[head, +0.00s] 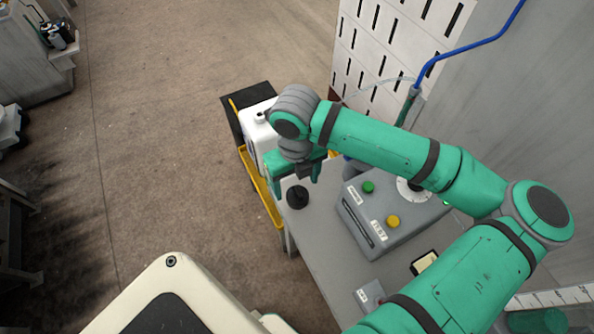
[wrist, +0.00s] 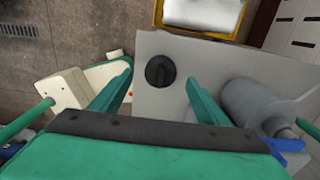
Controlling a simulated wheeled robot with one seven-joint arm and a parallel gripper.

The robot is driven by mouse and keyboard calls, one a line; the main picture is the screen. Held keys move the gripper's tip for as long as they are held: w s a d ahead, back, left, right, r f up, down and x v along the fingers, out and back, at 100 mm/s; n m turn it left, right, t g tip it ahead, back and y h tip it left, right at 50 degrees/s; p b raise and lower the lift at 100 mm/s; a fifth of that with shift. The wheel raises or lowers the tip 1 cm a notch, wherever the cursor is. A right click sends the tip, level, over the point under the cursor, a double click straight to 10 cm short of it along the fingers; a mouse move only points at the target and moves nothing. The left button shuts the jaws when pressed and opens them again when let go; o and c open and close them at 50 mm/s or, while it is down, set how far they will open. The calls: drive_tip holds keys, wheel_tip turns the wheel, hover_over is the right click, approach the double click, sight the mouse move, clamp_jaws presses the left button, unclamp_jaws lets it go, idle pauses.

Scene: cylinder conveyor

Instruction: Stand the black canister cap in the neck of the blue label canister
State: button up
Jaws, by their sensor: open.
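The black canister cap (head: 297,196) is a round dark disc with a raised ridge, on the bare grey tabletop near its left edge. In the wrist view the cap (wrist: 160,71) shows between and just beyond my fingertips. My gripper (head: 305,175) is open and empty, pointing down above the table, apart from the cap as far as I can tell. A white canister (head: 250,128) with a small neck stands behind the table, partly hidden by my arm. A white surface inside a yellow frame shows at the top of the wrist view (wrist: 200,12).
A grey control box (head: 385,218) with green and yellow buttons stands on the table right of the cap. A yellow-edged black carrier (head: 260,188) surrounds the white canister. A grey cylinder (wrist: 250,100) stands at right in the wrist view. Open floor lies left.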

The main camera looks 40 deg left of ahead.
sight(297, 190)
drive_tip(key=shift+w+f, duration=0.1)
drive_tip(key=shift+f, duration=2)
drive_tip(key=c, duration=1.1)
drive_tip(key=shift+o, duration=1)
drive_tip(key=shift+w, duration=0.1)
drive_tip(key=shift+a, duration=0.1)
drive_tip(key=shift+c, duration=1.4)
drive_tip(key=shift+r, duration=0.55)
drive_tip(key=shift+s+r, duration=0.2)
drive_tip(key=shift+r, duration=0.75)
drive_tip(key=shift+w, duration=0.1)
